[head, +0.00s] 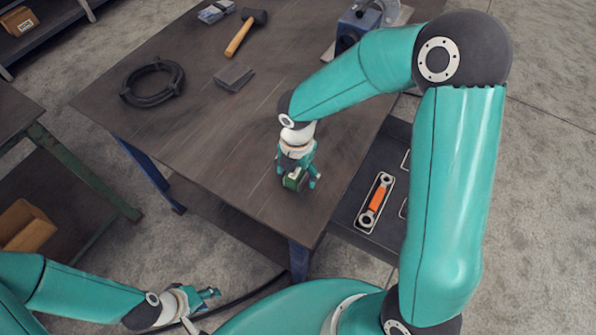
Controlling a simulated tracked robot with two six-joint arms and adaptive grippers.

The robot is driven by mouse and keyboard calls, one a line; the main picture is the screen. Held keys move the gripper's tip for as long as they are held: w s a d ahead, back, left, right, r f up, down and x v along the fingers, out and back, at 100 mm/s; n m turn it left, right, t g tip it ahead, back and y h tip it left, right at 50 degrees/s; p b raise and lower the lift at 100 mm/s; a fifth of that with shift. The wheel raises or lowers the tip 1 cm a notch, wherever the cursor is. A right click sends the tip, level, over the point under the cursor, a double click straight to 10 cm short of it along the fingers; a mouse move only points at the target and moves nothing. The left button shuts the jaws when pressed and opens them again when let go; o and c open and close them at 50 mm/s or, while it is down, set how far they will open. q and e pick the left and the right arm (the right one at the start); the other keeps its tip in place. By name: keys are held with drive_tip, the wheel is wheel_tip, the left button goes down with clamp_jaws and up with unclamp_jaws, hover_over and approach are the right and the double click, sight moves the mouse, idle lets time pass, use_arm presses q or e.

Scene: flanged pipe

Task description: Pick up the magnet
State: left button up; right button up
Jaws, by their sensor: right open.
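A small dark green block (293,182), which looks like the magnet, is on the bare near part of the dark workbench (215,150). My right gripper (298,179) points down over it, with its teal fingers open on either side of the block. The fingers partly hide the block, and I cannot tell whether they touch it. My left gripper (205,304) is low at the bottom left, off the bench and away from the magnet. Its fingers look spread and empty.
A black cable coil (153,82), a grey block (233,76) and a hammer (245,34) lie farther back on the bench. A blue machine (358,24) stands at the back right. An open drawer holding an orange-handled wrench (377,199) juts out at the right.

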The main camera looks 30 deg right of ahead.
clamp_jaws()
drive_tip(key=shift+w, duration=0.1)
drive_tip(key=shift+r, duration=0.15)
